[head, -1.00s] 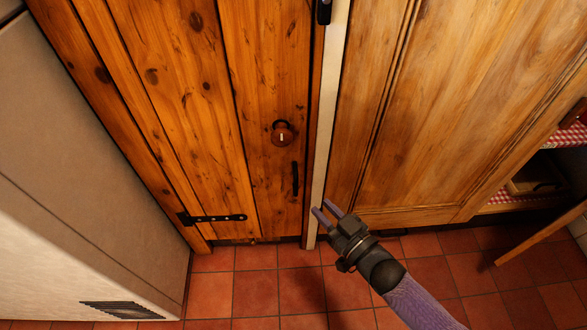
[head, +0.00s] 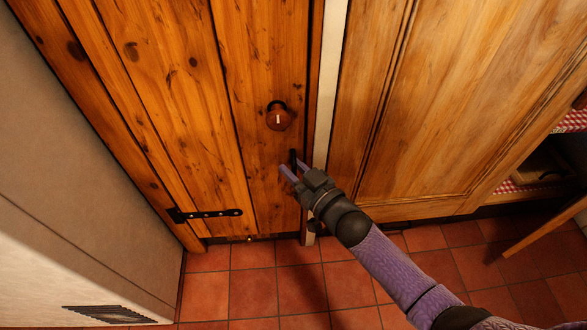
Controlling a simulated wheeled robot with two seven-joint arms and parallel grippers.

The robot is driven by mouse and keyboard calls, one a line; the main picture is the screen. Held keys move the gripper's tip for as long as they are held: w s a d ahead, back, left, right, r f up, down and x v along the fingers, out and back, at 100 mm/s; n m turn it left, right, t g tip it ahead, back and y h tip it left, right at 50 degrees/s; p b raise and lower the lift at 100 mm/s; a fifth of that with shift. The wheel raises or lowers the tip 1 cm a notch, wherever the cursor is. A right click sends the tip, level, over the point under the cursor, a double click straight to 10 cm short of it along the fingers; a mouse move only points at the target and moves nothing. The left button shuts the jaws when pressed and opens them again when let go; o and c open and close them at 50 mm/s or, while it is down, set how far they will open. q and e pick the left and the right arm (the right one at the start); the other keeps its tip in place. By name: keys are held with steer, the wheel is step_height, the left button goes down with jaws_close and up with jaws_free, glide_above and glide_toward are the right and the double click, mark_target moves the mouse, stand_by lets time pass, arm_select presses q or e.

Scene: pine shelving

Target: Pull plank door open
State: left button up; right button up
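The plank door (head: 180,110) is orange-brown knotty pine and stands shut in the head view. Below the knob is a short black vertical handle (head: 293,160), now partly hidden by my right gripper. A black strap hinge (head: 205,214) is at the door's lower left. My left gripper is not in view.
A pale wooden cabinet panel (head: 440,90) stands right of the white door post (head: 330,80). A cream appliance-like wall (head: 70,190) is close on the left. A wooden leg or slat (head: 545,228) slants at the lower right. Red floor tiles (head: 255,292) lie clear in front.

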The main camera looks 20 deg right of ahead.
jaws_close()
stand_by(1.4)
